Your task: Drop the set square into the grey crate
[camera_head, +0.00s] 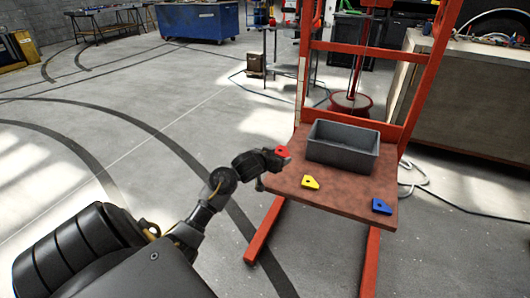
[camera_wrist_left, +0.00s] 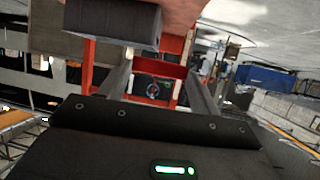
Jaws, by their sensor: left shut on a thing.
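A small red set square (camera_head: 283,152) with a dark hole is at the tip of my left gripper (camera_head: 274,158), over the left edge of the brown board. The gripper is shut on it. In the left wrist view, red shows between the fingers, but I cannot clearly tell the piece from the red frame behind. The grey crate (camera_head: 341,154) stands open on the back of the board, right of the gripper and apart from it. It also shows at the top of the left wrist view (camera_wrist_left: 112,22). My right gripper is not in view.
The board (camera_head: 335,194) sits on a red frame (camera_head: 372,250). A yellow piece (camera_head: 310,183) and a blue piece (camera_head: 381,206) lie in front of the crate. Red uprights (camera_head: 302,75) rise behind it. A workbench (camera_head: 470,100) stands at the right. The floor at left is clear.

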